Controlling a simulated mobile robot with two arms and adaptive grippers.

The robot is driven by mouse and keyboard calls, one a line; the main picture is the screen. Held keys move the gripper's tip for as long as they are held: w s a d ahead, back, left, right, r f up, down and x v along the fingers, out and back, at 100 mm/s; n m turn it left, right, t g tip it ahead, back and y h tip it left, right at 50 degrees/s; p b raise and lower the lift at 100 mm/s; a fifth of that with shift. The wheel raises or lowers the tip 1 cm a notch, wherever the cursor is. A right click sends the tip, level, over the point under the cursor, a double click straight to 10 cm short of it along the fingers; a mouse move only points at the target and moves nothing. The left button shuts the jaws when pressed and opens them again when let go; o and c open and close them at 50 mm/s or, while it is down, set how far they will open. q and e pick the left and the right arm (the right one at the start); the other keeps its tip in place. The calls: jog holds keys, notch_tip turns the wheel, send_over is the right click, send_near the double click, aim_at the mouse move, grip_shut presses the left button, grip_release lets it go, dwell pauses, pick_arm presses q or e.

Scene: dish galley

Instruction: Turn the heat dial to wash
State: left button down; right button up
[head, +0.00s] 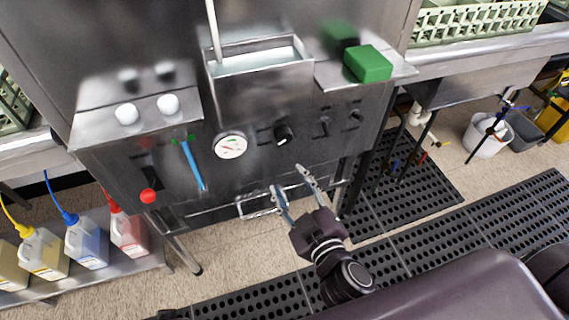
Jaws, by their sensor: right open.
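The heat dial looks to be the round black knob (283,134) with a white mark, on the steel front panel (255,175) to the right of the round white gauge (230,146). Its exact setting is too small to read. My right gripper (292,178) is open and empty, below the knob in the picture and apart from it. Its two fingers point up toward the panel. My left gripper is not in the view.
A blue lever (193,163) and a red ball knob (148,196) are on the panel's left. A green block (368,63) sits on the right ledge, two white balls on the left one. Coloured jugs (87,243) stand low at left. Black mats (460,226) cover floor at right.

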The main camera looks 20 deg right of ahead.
jog(key=t+b, duration=0.2)
send_near(285, 139)
jog(key=w, duration=0.1)
jog(key=shift+m, duration=0.3)
jog(key=w, duration=0.3)
jog(key=w+p, duration=0.1)
jog(key=w, duration=0.2)
jog(key=shift+w+a, duration=0.2)
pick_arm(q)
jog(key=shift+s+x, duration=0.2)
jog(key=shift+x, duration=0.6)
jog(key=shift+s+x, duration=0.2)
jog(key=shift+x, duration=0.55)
pick_arm(e)
jog(key=shift+w+f, duration=0.1)
jog(key=shift+w, duration=0.7)
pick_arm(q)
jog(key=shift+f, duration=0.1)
pick_arm(e)
jog(key=c, duration=1.1)
